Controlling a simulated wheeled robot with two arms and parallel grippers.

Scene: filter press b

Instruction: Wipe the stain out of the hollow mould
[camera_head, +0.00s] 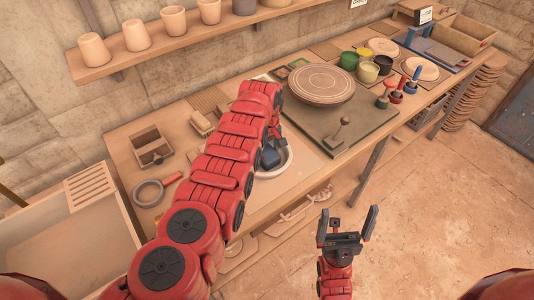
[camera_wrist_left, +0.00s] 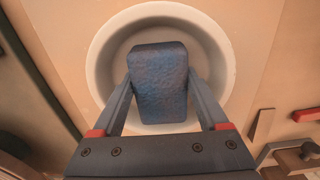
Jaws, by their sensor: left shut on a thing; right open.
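The hollow mould (camera_head: 289,164) is a round pale bowl on the table, partly hidden by my left arm in the head view. It also shows from above in the left wrist view (camera_wrist_left: 101,68). My left gripper (camera_wrist_left: 160,88) is shut on a blue sponge (camera_wrist_left: 158,82), which is over the mould's hollow. I cannot tell whether the sponge touches the inside surface. The sponge also shows in the head view (camera_head: 269,159). No stain is visible; the sponge and fingers cover part of the hollow. My right gripper (camera_head: 348,222) is open and empty in front of the table.
A round potter's wheel (camera_head: 321,84) on a dark board stands right of the mould. Small glaze pots (camera_head: 368,72) and tools with coloured handles are further right. Clay pots line the shelf (camera_head: 172,54).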

